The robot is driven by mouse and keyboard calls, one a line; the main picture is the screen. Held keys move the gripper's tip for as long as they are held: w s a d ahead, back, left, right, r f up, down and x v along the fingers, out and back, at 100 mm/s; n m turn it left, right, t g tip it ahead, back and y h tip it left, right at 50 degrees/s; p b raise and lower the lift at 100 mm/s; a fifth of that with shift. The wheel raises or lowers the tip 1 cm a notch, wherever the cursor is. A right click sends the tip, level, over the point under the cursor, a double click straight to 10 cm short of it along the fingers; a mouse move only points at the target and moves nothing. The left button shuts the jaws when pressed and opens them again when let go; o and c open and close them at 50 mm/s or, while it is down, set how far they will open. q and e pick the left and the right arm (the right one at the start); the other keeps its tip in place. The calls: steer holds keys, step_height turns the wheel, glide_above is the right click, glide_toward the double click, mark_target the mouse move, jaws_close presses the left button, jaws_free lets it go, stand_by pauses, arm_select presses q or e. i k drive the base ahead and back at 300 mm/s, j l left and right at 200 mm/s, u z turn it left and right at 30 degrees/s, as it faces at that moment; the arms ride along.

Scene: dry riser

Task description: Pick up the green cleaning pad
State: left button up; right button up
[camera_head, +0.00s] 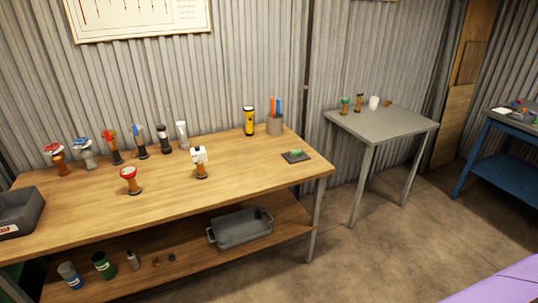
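A small green pad (296,152) lies on a dark flat tray or mat (287,159) near the right end of the wooden workbench (240,168). It is small in the view, so its exact shape is hard to tell. Neither of my grippers shows in the head view.
Several valves, including a red-handled one (129,180), stand along the bench. A yellow-black torch (249,121) and a pen cup (274,125) stand behind the pad. A grey bin (18,213) is at the left end. A grey table (390,120) stands right, with open floor in front.

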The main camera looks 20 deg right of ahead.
mark_target(296, 152)
steer(key=i+l, duration=0.15)
steer(key=l, duration=0.25)
steer(key=i+l+u, duration=0.1)
steer(key=l, duration=0.3)
steer(key=i+l+u, duration=0.1)
steer(key=l, duration=0.3)
steer(key=i+l, duration=0.2)
steer(key=l, duration=0.2)
steer(key=i+l+u, duration=0.1)
steer(key=l, duration=0.3)
steer(key=i+l, duration=0.15)
steer(key=l, duration=0.25)
steer(key=u, duration=0.05)
